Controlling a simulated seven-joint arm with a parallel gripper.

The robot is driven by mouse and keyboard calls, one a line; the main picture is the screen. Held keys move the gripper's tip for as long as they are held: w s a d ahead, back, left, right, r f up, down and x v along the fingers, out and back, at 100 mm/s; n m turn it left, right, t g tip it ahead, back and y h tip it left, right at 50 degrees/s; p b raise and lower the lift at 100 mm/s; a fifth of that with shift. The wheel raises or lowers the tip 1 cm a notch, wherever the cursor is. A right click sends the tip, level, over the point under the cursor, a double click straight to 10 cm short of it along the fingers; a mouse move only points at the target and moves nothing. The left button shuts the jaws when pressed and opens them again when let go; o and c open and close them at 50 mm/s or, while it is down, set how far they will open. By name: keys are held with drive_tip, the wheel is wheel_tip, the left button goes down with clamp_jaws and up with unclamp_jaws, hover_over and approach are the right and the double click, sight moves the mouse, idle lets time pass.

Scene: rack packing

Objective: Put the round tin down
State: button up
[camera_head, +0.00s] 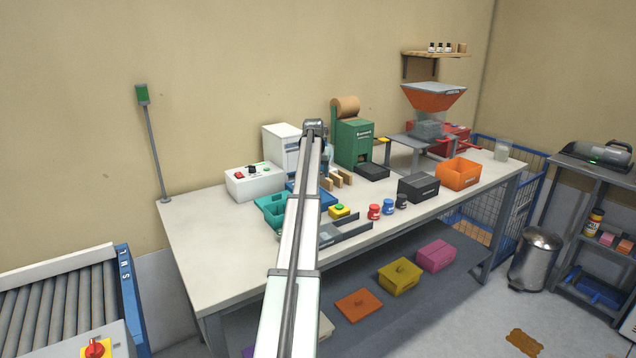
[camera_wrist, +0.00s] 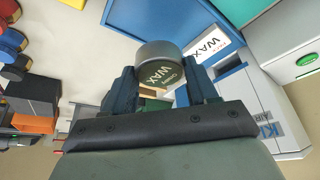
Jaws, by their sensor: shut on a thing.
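My gripper (camera_wrist: 163,84) is shut on a round tin (camera_wrist: 170,72) in the wrist view. The tin has a silvery side and a dark end with light lettering that includes "WAX". Beyond it is a blue tray (camera_wrist: 145,22), with a white piece (camera_wrist: 208,45) marked "WAX" next to the tin. I cannot tell the gap between the tin and the tray. In the head view my gripper (camera_head: 327,157) is above the back of the bench, near the blue tray (camera_head: 327,199), which my arm partly hides. The tin is not clear there.
The white bench (camera_head: 200,240) holds a white control box (camera_head: 254,183), a teal bin (camera_head: 272,207), a green machine (camera_head: 353,143), a black box (camera_head: 418,187) and an orange bin (camera_head: 458,173). Red and blue jars stand near the front. The bench's left end is clear.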

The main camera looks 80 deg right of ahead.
drive_tip(key=shift+r, duration=0.55)
drive_tip(key=shift+w+a+r, duration=0.15)
drive_tip(key=shift+w+r, duration=0.1)
drive_tip(key=shift+w, duration=0.3)
drive_tip(key=shift+w+a+r, duration=0.15)
drive_tip(key=shift+w+r, duration=0.05)
drive_tip(key=shift+w, duration=0.3)
drive_tip(key=w+a+f+n+t+y, duration=0.1)
drive_tip(key=w+a+n+t, duration=0.2)
drive_tip(key=a, duration=0.4)
drive_tip(key=w+a+f+n, duration=0.1)
drive_tip(key=w+a+n, duration=0.2)
drive_tip(key=a+n, duration=0.35)
drive_tip(key=shift+m, duration=0.25)
drive_tip(key=shift+w+f, duration=0.2)
drive_tip(key=shift+f, duration=4.95)
drive_tip(key=shift+f, duration=0.15)
drive_tip(key=o, duration=1.1)
